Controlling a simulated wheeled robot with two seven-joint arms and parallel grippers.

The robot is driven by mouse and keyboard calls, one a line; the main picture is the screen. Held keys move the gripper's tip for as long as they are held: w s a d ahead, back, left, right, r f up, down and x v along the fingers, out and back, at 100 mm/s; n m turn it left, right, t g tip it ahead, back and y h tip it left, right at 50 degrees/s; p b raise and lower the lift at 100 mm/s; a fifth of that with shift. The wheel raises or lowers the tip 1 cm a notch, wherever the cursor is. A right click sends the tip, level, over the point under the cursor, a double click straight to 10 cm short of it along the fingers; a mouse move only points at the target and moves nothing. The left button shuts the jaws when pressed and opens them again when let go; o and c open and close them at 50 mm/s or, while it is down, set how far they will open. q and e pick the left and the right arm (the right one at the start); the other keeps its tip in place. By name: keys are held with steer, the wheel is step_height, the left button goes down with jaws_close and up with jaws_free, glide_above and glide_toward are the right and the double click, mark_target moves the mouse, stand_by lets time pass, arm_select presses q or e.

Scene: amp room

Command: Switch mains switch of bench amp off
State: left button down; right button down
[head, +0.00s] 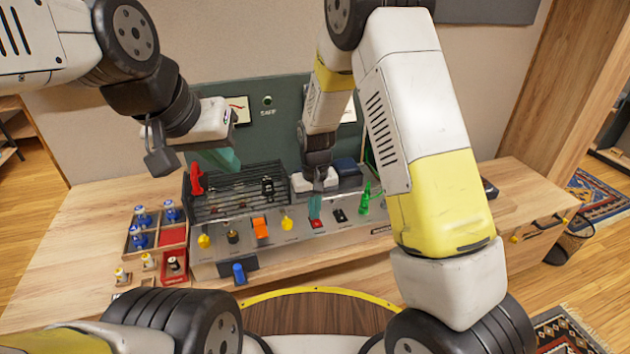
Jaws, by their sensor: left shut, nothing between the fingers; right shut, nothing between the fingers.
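The bench amp (205,250) stands on the wooden bench, with a row of coloured controls along its sloping front panel. My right gripper (315,207) is shut and empty, its teal fingertips pointing down just above or at a small red switch (318,224). I cannot tell whether they touch. A black switch (340,215) sits to the right of it. An orange control (260,228) and a yellow knob (287,222) sit to the left. Which one is the mains switch cannot be read. My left gripper (226,160) is shut and empty above the amp's dark rear grille.
A green lever (365,197) stands right of the switches; a red handle (196,180) stands at the amp's left. A wooden tray (127,247) with blue-capped bottles is on the bench at left. A dark panel with gauges stands behind. The bench's right end is mostly clear.

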mark_target(315, 223)
steer(key=r, duration=0.2)
steer(key=s+r, duration=0.1)
steer(key=r, duration=0.1)
steer(key=shift+s+d, duration=0.1)
steer(key=shift+d, duration=0.05)
arm_select(q)
steer(key=shift+s+a, duration=0.3)
steer(key=shift+s, duration=0.25)
arm_select(e)
step_height(315, 223, up, 10)
steer(key=shift+s+f, duration=0.25)
steer(key=shift+s, duration=0.15)
steer(key=shift+d, duration=0.1)
